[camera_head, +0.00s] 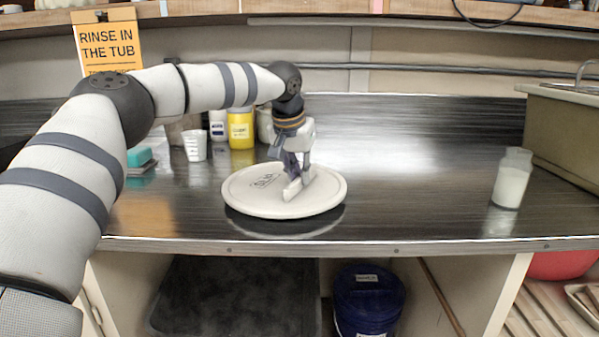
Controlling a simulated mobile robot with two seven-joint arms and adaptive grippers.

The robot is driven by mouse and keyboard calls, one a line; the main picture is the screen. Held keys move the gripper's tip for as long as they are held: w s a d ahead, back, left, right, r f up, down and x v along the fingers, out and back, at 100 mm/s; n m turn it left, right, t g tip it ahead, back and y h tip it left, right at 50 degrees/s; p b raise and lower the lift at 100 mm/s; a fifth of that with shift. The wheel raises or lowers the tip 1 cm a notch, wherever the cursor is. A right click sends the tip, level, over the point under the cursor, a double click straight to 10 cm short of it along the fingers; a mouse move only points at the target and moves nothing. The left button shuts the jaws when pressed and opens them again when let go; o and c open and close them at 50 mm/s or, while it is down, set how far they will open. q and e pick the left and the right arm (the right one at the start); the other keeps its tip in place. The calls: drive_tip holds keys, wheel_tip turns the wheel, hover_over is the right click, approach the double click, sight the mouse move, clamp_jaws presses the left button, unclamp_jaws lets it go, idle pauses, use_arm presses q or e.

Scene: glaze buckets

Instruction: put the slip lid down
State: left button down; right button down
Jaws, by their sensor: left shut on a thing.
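The slip lid (245,197) is a round, off-white disc with dark lettering near its middle. It is over the front part of the dark, shiny counter, close to the front edge. A dark band, shadow or reflection, shows under its front rim; I cannot tell whether it touches the counter. My left gripper (297,186) points down at the lid's right half and is shut on the lid's raised handle, which the fingers partly hide. My right gripper does not show.
A translucent bottle (511,179) stands at right, near a sink (565,90). The counter (410,170) between lid and bottle is clear. A blue bucket (368,297) sits below.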

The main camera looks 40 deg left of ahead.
use_arm(q)
drive_tip(key=shift+f, duration=0.1)
drive_tip(key=c, duration=1.7)
unclamp_jaws()
drive_tip(key=shift+o, duration=0.2)
drive_tip(key=shift+r, duration=0.35)
drive_tip(key=v, duration=1.2)
drive_tip(key=shift+p, duration=0.45)
